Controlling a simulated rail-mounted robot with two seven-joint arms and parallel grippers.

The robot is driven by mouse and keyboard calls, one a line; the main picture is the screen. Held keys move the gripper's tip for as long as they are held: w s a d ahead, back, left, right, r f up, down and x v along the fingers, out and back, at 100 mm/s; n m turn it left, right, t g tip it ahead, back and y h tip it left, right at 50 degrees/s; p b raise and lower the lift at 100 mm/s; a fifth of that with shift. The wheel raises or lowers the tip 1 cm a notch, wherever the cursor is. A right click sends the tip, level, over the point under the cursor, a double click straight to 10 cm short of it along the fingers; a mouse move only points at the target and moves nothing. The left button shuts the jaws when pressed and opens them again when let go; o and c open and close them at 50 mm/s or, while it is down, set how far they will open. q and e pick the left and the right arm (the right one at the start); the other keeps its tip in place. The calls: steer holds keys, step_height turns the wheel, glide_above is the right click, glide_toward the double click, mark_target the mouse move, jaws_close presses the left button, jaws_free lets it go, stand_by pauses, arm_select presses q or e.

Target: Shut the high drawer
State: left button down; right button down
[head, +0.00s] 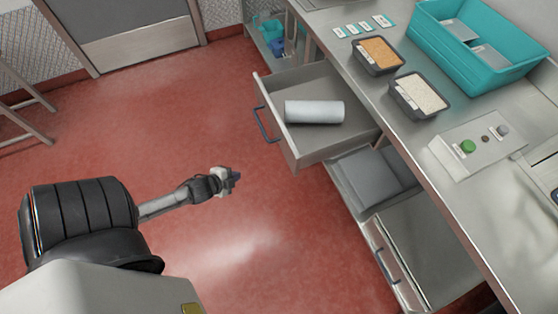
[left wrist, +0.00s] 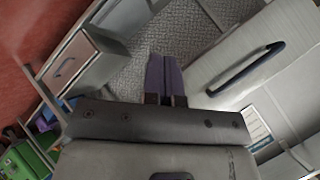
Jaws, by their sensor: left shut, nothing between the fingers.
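The high drawer (head: 300,150) stands pulled out from under the steel counter in the head view, with a dark blue bar handle (head: 265,124) on its front. A white roll (head: 314,111) lies inside it. My left gripper (head: 232,180) is in front of the drawer, to the left of and below its front, apart from the handle. In the left wrist view its fingers (left wrist: 164,78) are shut and empty. A large pale front with a dark handle (left wrist: 246,69) shows to the right of them, likely this drawer. My right gripper is in neither view.
Under the drawer are a grey box (head: 372,180) and a lower unit with a handle (head: 386,266). The counter holds a teal tray (head: 480,85), two filled containers (head: 378,55) and a button box (head: 474,144). The red floor (head: 200,110) left of the drawer is clear.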

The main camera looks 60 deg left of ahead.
arm_select(q)
steer(key=w+d+r+m+t+h, duration=0.1)
steer(key=d+r+m+t+h, duration=0.1)
steer(key=m+t, duration=0.15)
steer(key=m+t+h, duration=0.4)
steer(key=m, duration=0.3)
glide_toward(290, 157)
steer(key=x, duration=0.2)
steer(key=b+x, duration=0.1)
steer(key=x, duration=0.1)
steer(key=b+x, duration=0.1)
steer(key=x, duration=0.1)
steer(key=shift+w+f, duration=0.2)
steer(key=shift+f, duration=0.15)
steer(key=shift+w, duration=0.55)
